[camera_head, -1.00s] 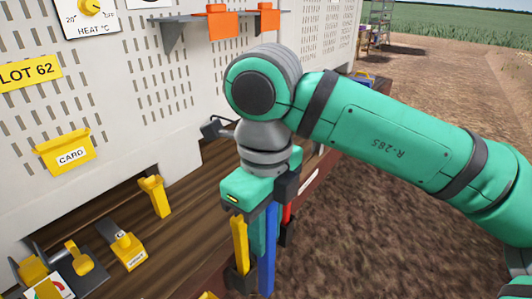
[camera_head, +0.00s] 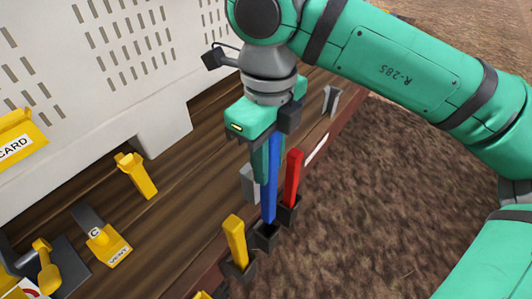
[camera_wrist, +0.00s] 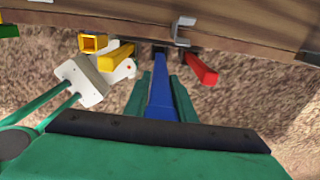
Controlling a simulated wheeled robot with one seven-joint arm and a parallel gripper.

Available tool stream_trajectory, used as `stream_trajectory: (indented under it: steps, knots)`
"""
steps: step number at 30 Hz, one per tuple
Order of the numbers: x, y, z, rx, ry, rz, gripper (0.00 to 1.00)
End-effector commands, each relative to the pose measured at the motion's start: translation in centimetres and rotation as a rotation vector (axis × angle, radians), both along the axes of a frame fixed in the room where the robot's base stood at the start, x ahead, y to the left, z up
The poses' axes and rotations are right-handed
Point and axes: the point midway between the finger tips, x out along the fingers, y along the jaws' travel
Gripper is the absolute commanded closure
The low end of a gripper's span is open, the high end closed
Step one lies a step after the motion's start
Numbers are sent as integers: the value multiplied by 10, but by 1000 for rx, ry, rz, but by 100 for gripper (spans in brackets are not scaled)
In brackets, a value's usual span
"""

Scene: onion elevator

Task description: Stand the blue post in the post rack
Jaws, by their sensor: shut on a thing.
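The blue post (camera_head: 271,180) is upright between the fingers of my gripper (camera_head: 267,165), which is shut on its upper part. Its lower end is at the middle black socket (camera_head: 265,235) of the post rack; I cannot tell how deep it sits. A yellow post (camera_head: 235,240) stands in the socket to the left and a red post (camera_head: 292,178) in the socket to the right. In the wrist view the blue post (camera_wrist: 161,95) runs away from my gripper (camera_wrist: 162,98) toward the rack, between the yellow post (camera_wrist: 118,55) and red post (camera_wrist: 199,68).
The rack is along the edge of a wooden deck (camera_head: 185,210). Yellow levers (camera_head: 136,175) and a yellow block marked VENT (camera_head: 108,245) are on the deck at left. A perforated white panel (camera_head: 110,70) rises behind. Brown ground (camera_head: 380,220) lies to the right.

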Motion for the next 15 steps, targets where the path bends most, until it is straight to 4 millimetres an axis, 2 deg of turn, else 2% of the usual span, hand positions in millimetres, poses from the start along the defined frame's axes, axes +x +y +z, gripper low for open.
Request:
stream_trajectory:
  steps: [8, 15]
  knots:
    - [0, 2, -15, 1, 0, 5, 100]
    - [0, 3, -14, -5, -1, 5, 100]
